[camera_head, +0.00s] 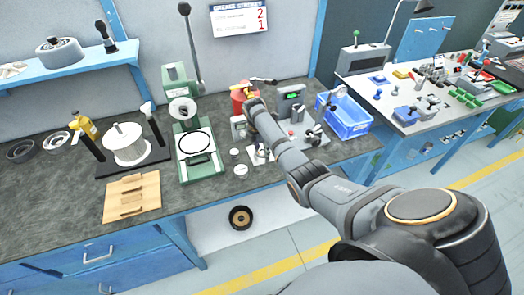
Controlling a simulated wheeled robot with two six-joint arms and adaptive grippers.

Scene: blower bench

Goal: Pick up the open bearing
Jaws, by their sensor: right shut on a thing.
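I cannot make out the open bearing for certain. A pale ring (56,140) and a dark ring (22,151) lie on the bench at the far left, well away from this gripper. My left gripper does not show.
A green press (200,165) stands mid-bench. A white spool (126,145) and a wooden board with handles (132,197) are to its left. A blue crate (347,118) is at the right end. A round part (240,217) lies below the bench. Bare bench top shows at the left front.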

